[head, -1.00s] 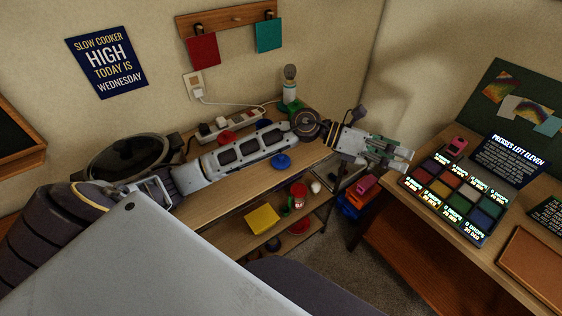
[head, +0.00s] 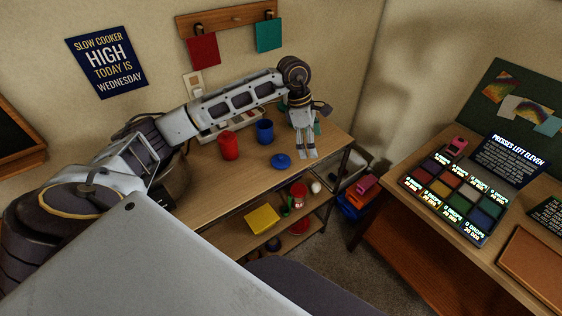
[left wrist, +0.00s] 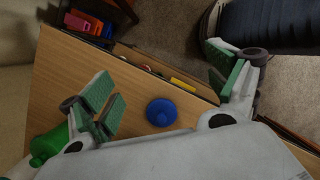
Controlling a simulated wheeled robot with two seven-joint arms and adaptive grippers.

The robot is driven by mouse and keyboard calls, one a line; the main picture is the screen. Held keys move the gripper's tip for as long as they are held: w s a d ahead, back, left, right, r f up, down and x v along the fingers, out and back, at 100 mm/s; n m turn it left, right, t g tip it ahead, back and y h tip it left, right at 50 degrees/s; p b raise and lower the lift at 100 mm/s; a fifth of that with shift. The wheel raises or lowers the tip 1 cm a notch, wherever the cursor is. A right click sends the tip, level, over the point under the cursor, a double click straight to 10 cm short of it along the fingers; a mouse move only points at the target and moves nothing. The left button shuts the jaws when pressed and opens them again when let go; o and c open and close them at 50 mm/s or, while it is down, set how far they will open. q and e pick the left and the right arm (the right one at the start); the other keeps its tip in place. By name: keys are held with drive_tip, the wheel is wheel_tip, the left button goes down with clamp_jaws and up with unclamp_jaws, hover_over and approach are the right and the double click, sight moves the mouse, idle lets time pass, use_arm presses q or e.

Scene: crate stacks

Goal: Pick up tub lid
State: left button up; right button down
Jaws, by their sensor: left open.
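A small round blue lid (head: 281,161) with a knob lies on the wooden table top, near its front edge. It also shows in the left wrist view (left wrist: 161,112), low between the two fingers. An open blue tub (head: 265,131) stands behind it on the table. My left gripper (head: 307,156) points down over the table, just right of the lid in the head view. In the left wrist view the gripper (left wrist: 165,92) has its fingers wide apart, with nothing between them but table and lid below. My right gripper is not in view.
A red canister (head: 228,146) stands left of the blue tub. A white power strip (head: 218,128) lies at the back, partly behind my arm. A green object (left wrist: 48,145) sits close to the left finger in the wrist view. Lower shelf holds a yellow block (head: 262,219).

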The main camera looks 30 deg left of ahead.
sight(281, 156)
use_arm(q)
drive_tip(key=a+r+y, duration=0.2)
drive_tip(key=a+y, duration=0.1)
drive_tip(key=a, duration=0.6)
drive_tip(key=shift+a+n+g, duration=0.3)
drive_tip(key=shift+f, duration=0.1)
drive_tip(key=shift+f+p, duration=0.6)
drive_tip(key=shift+f, duration=3.6)
drive_tip(key=shift+f, duration=0.15)
drive_tip(key=shift+s+a+f+p, duration=0.2)
drive_tip(key=shift+f+p, duration=0.1)
drive_tip(key=shift+f, duration=0.15)
drive_tip(key=shift+s+a+f+p, duration=0.15)
drive_tip(key=shift+f+p, duration=0.1)
drive_tip(key=shift+f, duration=0.2)
drive_tip(key=shift+a+f, duration=0.1)
drive_tip(key=shift+f, duration=0.75)
drive_tip(key=shift+f+p, duration=0.35)
drive_tip(key=shift+f, duration=0.35)
